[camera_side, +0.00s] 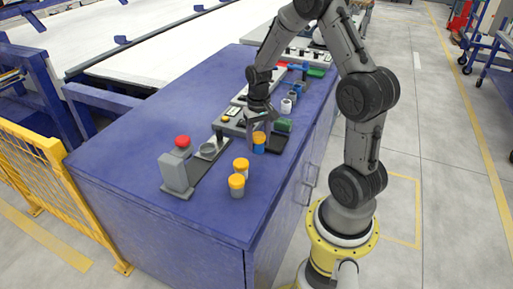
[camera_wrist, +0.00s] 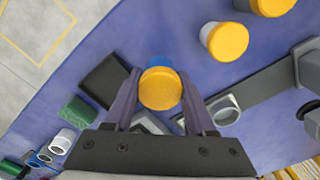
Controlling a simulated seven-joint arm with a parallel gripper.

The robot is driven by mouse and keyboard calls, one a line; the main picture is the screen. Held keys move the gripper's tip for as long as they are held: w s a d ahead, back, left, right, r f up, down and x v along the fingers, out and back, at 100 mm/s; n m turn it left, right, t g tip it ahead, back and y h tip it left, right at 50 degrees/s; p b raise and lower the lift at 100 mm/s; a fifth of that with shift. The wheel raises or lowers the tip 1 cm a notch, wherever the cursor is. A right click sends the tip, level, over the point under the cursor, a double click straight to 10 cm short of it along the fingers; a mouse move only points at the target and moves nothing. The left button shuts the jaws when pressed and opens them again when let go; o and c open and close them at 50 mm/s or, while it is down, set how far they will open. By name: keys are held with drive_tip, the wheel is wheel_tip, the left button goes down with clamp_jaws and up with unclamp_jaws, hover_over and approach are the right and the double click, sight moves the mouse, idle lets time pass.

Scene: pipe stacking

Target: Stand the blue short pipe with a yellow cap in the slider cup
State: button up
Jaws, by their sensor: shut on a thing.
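The blue short pipe with a yellow cap (camera_side: 259,142) is upright between the fingers of my gripper (camera_side: 259,132). In the wrist view its yellow cap (camera_wrist: 161,88) sits between both fingertips, with a little blue showing behind it. My gripper (camera_wrist: 160,95) is shut on it. I cannot tell whether its base touches the table. The slider cup (camera_side: 208,150) is a grey ring on a dark rail, to the left of the held pipe. In the wrist view the cup (camera_wrist: 224,110) is to the right of my gripper, apart from it and looking empty.
Two other yellow-capped pipes (camera_side: 241,168) (camera_side: 236,184) stand nearer the table's front. A grey block with a red button (camera_side: 182,142) is at the rail's left end. A black pad (camera_side: 278,144), a green block (camera_side: 284,125) and white pipes (camera_side: 286,106) are to the right and behind.

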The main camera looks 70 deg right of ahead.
sight(257, 148)
drive_tip(key=shift+w+d+f, duration=0.15)
drive_tip(key=shift+f, duration=0.15)
drive_tip(key=shift+w+d+f, duration=0.1)
drive_tip(key=shift+w+f, duration=0.05)
drive_tip(key=shift+f, duration=0.7)
drive_tip(key=shift+w+d+f, duration=0.1)
drive_tip(key=shift+w+f, duration=0.05)
drive_tip(key=shift+f, duration=0.65)
drive_tip(key=shift+f, duration=0.2)
drive_tip(key=o, duration=1.4)
drive_tip(key=shift+c, duration=0.2)
